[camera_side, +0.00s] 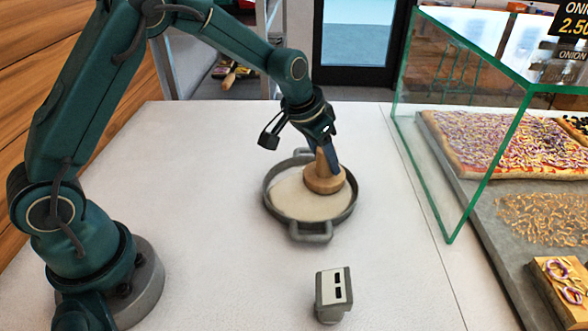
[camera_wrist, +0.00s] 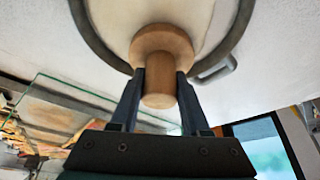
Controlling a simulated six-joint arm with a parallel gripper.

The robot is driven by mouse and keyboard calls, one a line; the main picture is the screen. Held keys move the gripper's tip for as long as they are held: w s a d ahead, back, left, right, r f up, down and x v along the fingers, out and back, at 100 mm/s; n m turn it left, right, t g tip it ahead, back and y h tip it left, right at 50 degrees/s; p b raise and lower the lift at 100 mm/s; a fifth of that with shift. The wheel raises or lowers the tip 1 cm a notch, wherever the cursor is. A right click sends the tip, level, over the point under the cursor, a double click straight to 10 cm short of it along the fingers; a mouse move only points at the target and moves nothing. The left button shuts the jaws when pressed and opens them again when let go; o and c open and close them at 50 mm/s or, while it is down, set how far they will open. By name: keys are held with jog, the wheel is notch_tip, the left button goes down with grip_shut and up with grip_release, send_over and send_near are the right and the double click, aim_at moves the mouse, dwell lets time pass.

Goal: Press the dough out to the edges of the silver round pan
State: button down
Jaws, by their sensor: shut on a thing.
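The silver round pan (camera_side: 268,211) sits on the white counter, with one handle toward the front and one at the back. Pale dough (camera_side: 303,204) covers most of the pan floor that shows. My gripper (camera_side: 325,150) is shut on the handle of a wooden press (camera_side: 324,180), which has a round flat base. The press is over the right back part of the dough, inside the rim, and appears to touch the dough. In the wrist view, my gripper (camera_wrist: 160,88) has its two fingers on either side of the press handle (camera_wrist: 159,90). The dough under the press is hidden.
A small grey box with a white, slotted face (camera_side: 334,291) stands on the counter in front of the pan. A glass display case (camera_side: 470,130) with several pizzas on trays is at the right. The counter left of the pan is clear.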

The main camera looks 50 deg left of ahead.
jog(key=shift+f, duration=0.25)
jog(key=shift+r, duration=3.9)
jog(key=c, duration=0.9)
grip_release()
grip_shut()
jog(key=shift+s+f, duration=0.2)
jog(key=shift+s+a+f, duration=0.6)
jog(key=shift+a+f, duration=0.05)
jog(key=shift+f, duration=0.25)
jog(key=shift+s+a+f, duration=0.55)
jog(key=shift+a+f, duration=0.15)
jog(key=shift+f, duration=0.15)
jog(key=shift+s+a+f, duration=0.6)
jog(key=shift+a+f, duration=0.05)
jog(key=shift+f, duration=0.25)
